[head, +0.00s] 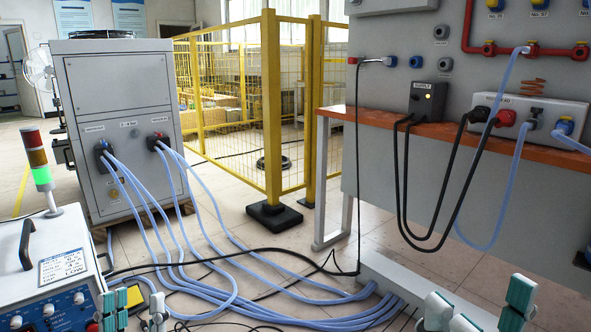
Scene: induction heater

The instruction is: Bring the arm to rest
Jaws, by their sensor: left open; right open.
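My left gripper (136,306) shows at the bottom edge on the left, with its teal-padded fingers apart and nothing between them. It overlaps the front right of the white control unit in the picture; I cannot tell whether they touch. My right gripper (477,303) shows at the bottom right, with its fingers spread and empty. It appears in front of the floor below the workbench. Both arms are mostly out of the picture, below its edge.
The control unit (60,255) with a lit signal tower (37,160) stands at the left. Blue hoses (215,240) run from a grey chiller (125,130) across the floor. An orange-topped workbench (385,122) with hanging black cables stands at the right. A yellow fence (271,110) stands behind.

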